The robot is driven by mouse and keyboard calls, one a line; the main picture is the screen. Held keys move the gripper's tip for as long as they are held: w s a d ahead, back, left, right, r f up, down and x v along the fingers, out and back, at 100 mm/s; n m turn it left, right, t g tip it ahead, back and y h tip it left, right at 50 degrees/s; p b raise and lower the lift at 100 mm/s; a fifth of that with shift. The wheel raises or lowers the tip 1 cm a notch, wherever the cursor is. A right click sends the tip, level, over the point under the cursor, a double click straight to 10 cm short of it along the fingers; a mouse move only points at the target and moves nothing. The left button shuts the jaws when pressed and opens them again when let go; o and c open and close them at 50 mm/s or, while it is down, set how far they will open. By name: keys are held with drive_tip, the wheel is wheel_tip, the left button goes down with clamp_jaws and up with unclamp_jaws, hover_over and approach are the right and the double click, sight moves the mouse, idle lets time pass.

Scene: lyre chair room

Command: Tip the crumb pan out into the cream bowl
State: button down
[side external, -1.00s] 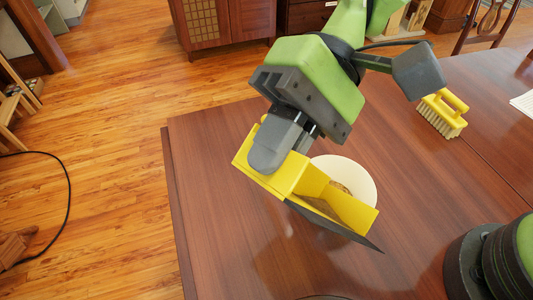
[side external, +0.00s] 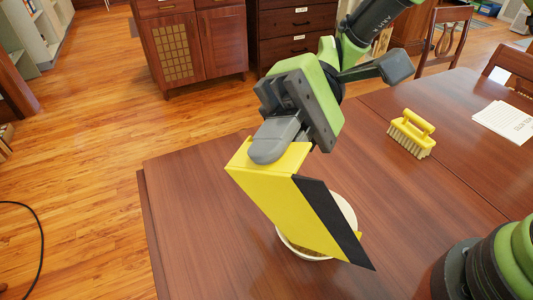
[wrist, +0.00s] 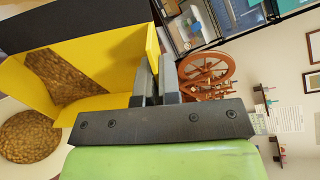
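The yellow crumb pan (side external: 285,205) has a black lip and is held tilted steeply over the cream bowl (side external: 346,212), its underside towards the side camera. The pan hides much of the bowl. Some brown material shows inside the bowl below the pan's lower edge. My gripper (side external: 275,145) is shut on the pan's upper end. In the wrist view the pan (wrist: 110,62) lies left of my fingers (wrist: 157,85), with brown crumbs (wrist: 65,75) against its inside.
The bowl stands on a dark wooden table (side external: 195,205). A yellow brush (side external: 411,134) lies to the right, with white paper (side external: 505,121) beyond it. The table left of the pan is clear. Chairs (side external: 445,38) stand behind the table.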

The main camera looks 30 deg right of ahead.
drive_tip(key=shift+w+d+r+g+y, duration=0.2)
drive_tip(key=shift+w+d+g+y, duration=0.3)
drive_tip(key=shift+d+y, duration=0.3)
drive_tip(key=shift+w+d+g+y, duration=0.3)
drive_tip(key=shift+w+d+y, duration=0.2)
drive_tip(key=shift+d, duration=0.25)
drive_tip(key=shift+w+d+g+y, duration=0.3)
drive_tip(key=shift+w+d+y, duration=0.2)
drive_tip(key=shift+d, duration=0.2)
drive_tip(key=shift+d, duration=0.15)
drive_tip(key=shift+w+d+f+g+y, duration=0.15)
drive_tip(key=shift+w+d+g+y, duration=0.4)
drive_tip(key=shift+d+y, duration=0.2)
drive_tip(key=shift+d, duration=0.1)
idle(0.3)
drive_tip(key=a+h, duration=0.1)
drive_tip(key=s+a+t+h, duration=0.2)
drive_tip(key=shift+s+a+r, duration=0.15)
drive_tip(key=shift+a+r, duration=0.1)
drive_tip(key=shift+a, duration=0.15)
